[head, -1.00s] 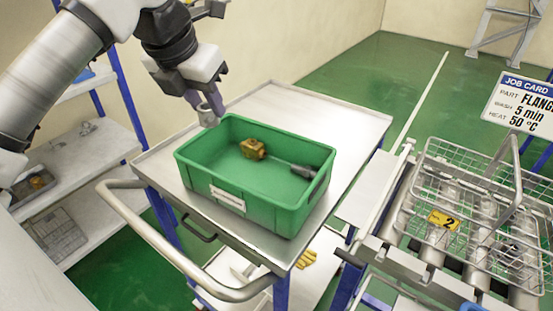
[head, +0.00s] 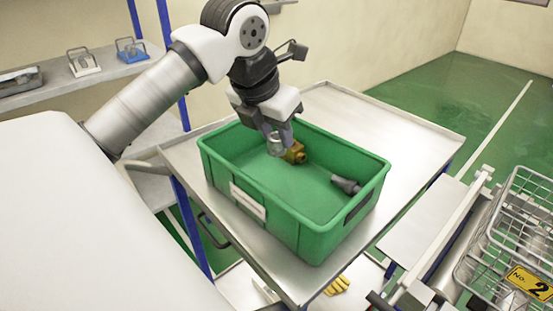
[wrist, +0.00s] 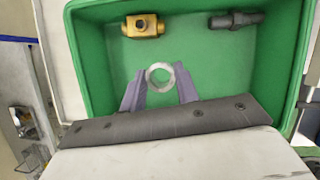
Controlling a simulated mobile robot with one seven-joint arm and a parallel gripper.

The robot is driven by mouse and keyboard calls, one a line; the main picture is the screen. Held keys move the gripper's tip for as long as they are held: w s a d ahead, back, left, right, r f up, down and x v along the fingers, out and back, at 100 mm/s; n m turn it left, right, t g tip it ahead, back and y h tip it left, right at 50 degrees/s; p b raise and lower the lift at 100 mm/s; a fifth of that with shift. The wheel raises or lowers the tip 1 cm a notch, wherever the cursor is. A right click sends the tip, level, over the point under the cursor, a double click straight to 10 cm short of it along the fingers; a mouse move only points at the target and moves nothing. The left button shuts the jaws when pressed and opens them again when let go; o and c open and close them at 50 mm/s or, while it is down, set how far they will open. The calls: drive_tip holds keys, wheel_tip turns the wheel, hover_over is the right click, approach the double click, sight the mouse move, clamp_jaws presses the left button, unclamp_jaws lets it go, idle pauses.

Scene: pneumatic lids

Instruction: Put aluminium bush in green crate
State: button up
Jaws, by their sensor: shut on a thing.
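The green crate (head: 308,236) stands on the metal cart top; it also fills most of the wrist view (wrist: 88,70). My gripper (head: 277,136) is over the crate's left part, pointing down. Its two purple fingers (wrist: 160,90) are shut on a silvery ring-shaped bush (wrist: 160,77), seen end-on in the wrist view. In the head view the bush (head: 275,145) shows between the fingertips, inside the crate's outline. I cannot tell whether it touches the crate floor. A brass fitting (head: 295,153) and a dark grey fitting (head: 346,184) lie in the crate.
The cart top (head: 400,135) is bare behind and right of the crate. A wire basket (head: 515,240) with a yellow number 2 tag stands at the right. A wall shelf (head: 90,75) holds lidded items at upper left.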

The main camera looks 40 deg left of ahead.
sight(272, 155)
wheel_tip(272, 155, down, 7)
drive_tip(key=b, duration=0.3)
drive_tip(key=shift+f, duration=0.15)
drive_tip(key=shift+f, duration=0.1)
drive_tip(key=shift+f+b, duration=0.15)
drive_tip(key=shift+b, duration=0.2)
drive_tip(key=o, duration=1)
drive_tip(key=shift+r, duration=0.25)
